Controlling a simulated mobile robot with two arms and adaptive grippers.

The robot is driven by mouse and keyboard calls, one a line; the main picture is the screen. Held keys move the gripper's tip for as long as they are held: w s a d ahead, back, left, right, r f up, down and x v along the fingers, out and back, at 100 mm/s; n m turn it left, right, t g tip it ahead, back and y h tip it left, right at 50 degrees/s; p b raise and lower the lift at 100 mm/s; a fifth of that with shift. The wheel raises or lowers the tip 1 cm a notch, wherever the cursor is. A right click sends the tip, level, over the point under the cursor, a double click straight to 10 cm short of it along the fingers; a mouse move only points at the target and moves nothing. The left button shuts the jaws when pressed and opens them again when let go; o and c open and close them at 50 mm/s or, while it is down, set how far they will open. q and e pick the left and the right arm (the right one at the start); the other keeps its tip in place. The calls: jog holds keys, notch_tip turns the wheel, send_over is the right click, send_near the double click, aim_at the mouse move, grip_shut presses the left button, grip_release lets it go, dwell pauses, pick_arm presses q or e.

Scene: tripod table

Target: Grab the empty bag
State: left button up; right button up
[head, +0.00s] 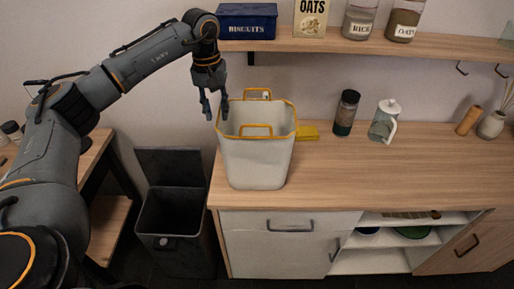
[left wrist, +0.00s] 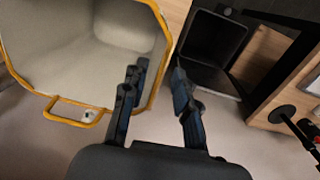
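The empty bag (head: 256,160) is a pale grey, open-topped tote with an orange rim and two orange handles. It stands upright on the left end of the wooden counter. In the left wrist view the bag (left wrist: 95,45) fills the upper left, and its inside looks bare. One orange handle (left wrist: 72,112) points toward my gripper. My left gripper (head: 215,115) is open, pointing down just left of the bag's rim. My right gripper is not in view.
A dark open bin (head: 172,215) stands on the floor left of the counter (head: 380,180). A shelf (head: 300,45) with a biscuit tin (head: 246,22) hangs above.

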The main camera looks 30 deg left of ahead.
pick_arm(q)
jog(key=shift+f, duration=0.85)
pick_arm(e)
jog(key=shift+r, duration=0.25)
pick_arm(q)
jog(key=shift+c, duration=0.5)
grip_shut()
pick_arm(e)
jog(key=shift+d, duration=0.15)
pick_arm(q)
jog(key=shift+r, duration=0.1)
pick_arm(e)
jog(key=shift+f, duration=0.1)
